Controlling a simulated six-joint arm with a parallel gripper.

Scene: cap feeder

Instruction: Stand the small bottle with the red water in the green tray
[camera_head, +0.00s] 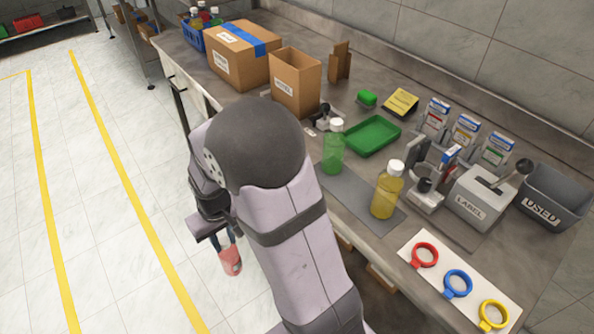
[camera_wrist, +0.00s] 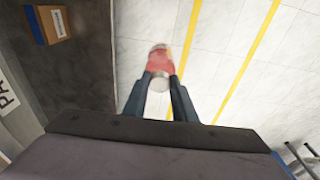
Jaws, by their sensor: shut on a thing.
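My gripper (camera_head: 225,238) is shut on the small bottle with the red water (camera_head: 231,262). It holds the bottle in the air off the left side of the bench, above the floor, and the bottle hangs slightly tilted. In the wrist view the red bottle (camera_wrist: 160,64) sits between the two dark fingers of my gripper (camera_wrist: 160,82), with a pale cap toward me. The green tray (camera_head: 372,136) lies empty on the bench, well to the right of the gripper.
A green bottle (camera_head: 333,148) and a yellow bottle (camera_head: 387,190) stand near the tray on the bench. Cardboard boxes (camera_head: 295,84) stand behind. A label machine (camera_head: 482,196), a grey bin (camera_head: 552,197) and coloured rings (camera_head: 457,283) are to the right. Open floor is at left.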

